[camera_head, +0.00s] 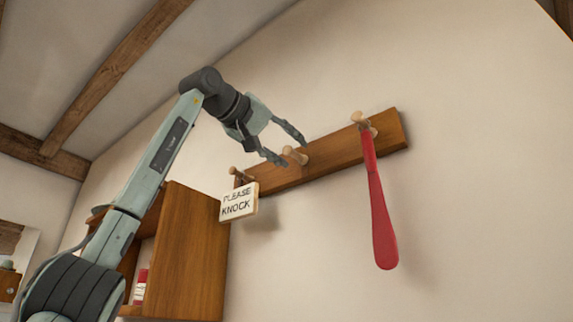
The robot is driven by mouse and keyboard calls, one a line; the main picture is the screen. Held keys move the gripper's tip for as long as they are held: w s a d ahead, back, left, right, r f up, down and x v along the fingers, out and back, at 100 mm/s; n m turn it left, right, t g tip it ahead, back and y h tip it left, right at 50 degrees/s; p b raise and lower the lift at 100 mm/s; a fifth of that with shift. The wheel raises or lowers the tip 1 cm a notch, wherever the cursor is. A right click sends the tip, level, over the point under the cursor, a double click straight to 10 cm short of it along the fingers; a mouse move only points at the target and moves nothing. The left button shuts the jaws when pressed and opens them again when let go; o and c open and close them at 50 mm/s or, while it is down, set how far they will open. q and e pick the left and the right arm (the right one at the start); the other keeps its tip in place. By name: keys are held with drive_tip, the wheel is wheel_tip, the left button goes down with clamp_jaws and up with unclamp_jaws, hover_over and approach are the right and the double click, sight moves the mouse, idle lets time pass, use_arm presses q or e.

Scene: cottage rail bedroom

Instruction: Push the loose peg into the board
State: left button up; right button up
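The wooden peg board (333,152) is fixed to the wall at a slant, with three pale pegs showing. The middle peg (296,156) is bare. The right peg (360,118) has a long red shoehorn (380,220) hanging from it. The left peg (236,173) has a white "PLEASE KNOCK" sign (239,202) hanging from it. My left gripper (293,153) is open, its two fingertips apart on either side of the middle peg's head. I cannot tell whether they touch it. My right gripper is out of view.
A wooden wall shelf (187,250) stands below and left of the board, behind my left arm, with a red and white item (140,287) inside. Bare wall lies right of and below the board. Ceiling beams (112,75) run at the upper left.

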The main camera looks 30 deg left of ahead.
use_arm(q)
drive_tip(key=s, duration=1.2)
drive_tip(key=shift+a, duration=0.45)
